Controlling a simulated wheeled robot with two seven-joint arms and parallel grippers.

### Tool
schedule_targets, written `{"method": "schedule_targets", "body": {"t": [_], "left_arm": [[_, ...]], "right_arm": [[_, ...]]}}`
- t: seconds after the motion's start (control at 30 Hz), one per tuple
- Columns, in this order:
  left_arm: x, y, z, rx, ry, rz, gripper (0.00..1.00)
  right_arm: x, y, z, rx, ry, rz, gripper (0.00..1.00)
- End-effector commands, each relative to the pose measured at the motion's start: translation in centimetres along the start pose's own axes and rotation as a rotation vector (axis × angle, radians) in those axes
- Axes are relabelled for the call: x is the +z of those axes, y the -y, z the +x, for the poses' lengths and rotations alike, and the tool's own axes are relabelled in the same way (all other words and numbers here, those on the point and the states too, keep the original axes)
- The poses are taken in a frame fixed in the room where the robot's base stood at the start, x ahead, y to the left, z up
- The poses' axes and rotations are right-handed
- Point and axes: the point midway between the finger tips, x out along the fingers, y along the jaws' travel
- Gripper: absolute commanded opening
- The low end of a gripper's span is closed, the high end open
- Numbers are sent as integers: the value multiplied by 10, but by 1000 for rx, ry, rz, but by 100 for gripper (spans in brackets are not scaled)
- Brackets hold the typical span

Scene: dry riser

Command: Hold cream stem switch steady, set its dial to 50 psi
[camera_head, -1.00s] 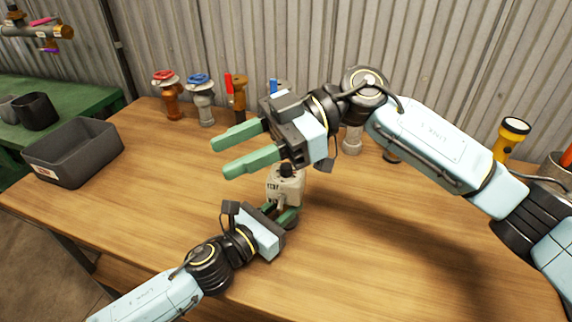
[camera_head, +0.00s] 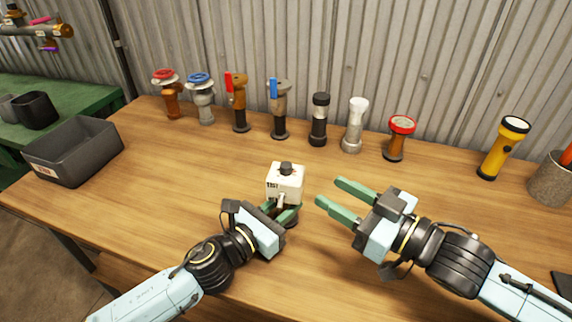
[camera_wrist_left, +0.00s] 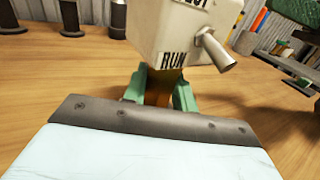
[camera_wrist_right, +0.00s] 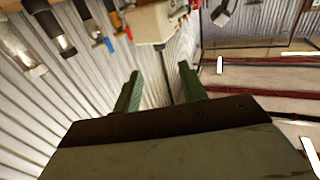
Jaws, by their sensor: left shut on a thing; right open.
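The cream stem switch (camera_head: 285,183) stands upright on the table, a cream box with a dark knob (camera_head: 286,168) on top and lettering on its side. My left gripper (camera_head: 284,214) is shut on its stem, below the box. In the left wrist view the box (camera_wrist_left: 180,35) shows a "RUN" label and a small lever (camera_wrist_left: 214,50), with the green fingers around the stem beneath. My right gripper (camera_head: 328,193) is open and empty, to the right of the box and apart from it. The box also shows in the right wrist view (camera_wrist_right: 155,22). The dial's marks cannot be read.
A yellow flashlight (camera_head: 503,148) and a grey cup (camera_head: 551,178) stand at right. A grey bin (camera_head: 73,152) sits at left.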

Motion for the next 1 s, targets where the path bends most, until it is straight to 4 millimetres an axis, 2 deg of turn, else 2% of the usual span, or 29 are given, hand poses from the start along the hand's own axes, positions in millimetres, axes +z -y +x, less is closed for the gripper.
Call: {"method": "schedule_targets", "body": {"t": [0.17,0.4,0.6,0.8,1.0], "left_arm": [[0,0,0,-1,0,0,0],[0,0,0,-1,0,0,0],[0,0,0,0,0,0,0],[0,0,0,0,0,0,0],[0,0,0,0,0,0,0]], "right_arm": [[0,0,16,2,4,-3,42],[0,0,66,1,2,-2,42],[0,0,100,1,3,-3,42],[1,0,116,1,4,-2,42],[2,0,118,2,6,-2,42]]}}
